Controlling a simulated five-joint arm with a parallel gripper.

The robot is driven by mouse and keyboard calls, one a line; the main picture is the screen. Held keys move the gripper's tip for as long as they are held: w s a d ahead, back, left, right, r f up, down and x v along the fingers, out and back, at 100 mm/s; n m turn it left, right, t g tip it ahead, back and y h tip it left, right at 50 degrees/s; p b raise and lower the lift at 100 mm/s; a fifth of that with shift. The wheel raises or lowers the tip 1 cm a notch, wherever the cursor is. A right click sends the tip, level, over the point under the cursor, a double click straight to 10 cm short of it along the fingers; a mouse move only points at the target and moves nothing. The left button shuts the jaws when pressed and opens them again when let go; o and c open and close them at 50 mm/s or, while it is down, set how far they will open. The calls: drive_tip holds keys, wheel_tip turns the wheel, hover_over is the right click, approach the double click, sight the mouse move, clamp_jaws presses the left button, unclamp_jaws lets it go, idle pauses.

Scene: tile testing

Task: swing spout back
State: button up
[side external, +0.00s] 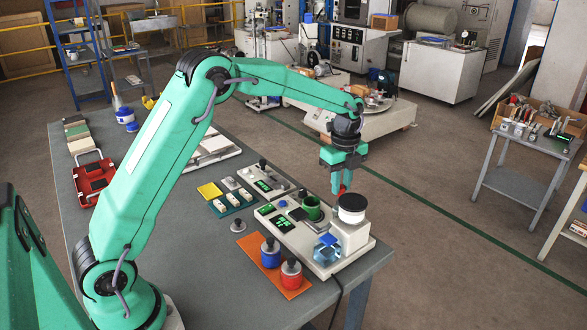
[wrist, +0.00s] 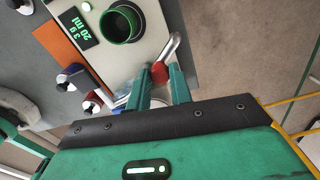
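My gripper (side external: 341,190) is at the test device (side external: 340,262), fingers pointing down. In the wrist view its two green fingers (wrist: 159,80) stand apart, on either side of a red knob (wrist: 159,72). The knob nearly fills the gap; I cannot tell whether both fingers press on it. The bent silver spout (wrist: 174,46) runs up from beside the knob, past the green cup (wrist: 121,25). The cup (side external: 313,209) stands on the device. The fingers partly hide the knob and spout in the side view.
A display (wrist: 76,28) reads 3 g, 20 ml. A blue-bodied weight (side external: 270,255) and a red-bodied weight (side external: 291,275) stand on an orange mat (side external: 256,246). A red case (side external: 93,176) lies far left.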

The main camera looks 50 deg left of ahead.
clamp_jaws()
drive_tip(key=shift+d, duration=0.1)
drive_tip(key=shift+w+d+r+m, duration=0.15)
drive_tip(key=shift+d+m, duration=0.35)
drive_tip(key=shift+m, duration=0.75)
drive_tip(key=shift+w+d+f+m, duration=0.15)
drive_tip(key=shift+d+m, duration=0.4)
drive_tip(key=shift+m, duration=0.65)
drive_tip(key=shift+w+d+r+m, duration=0.1)
drive_tip(key=shift+w+d+m, duration=0.3)
drive_tip(key=shift+m, duration=0.85)
drive_tip(key=shift+s+d, duration=0.15)
drive_tip(key=o, duration=0.7)
unclamp_jaws()
drive_tip(key=shift+r, duration=0.1)
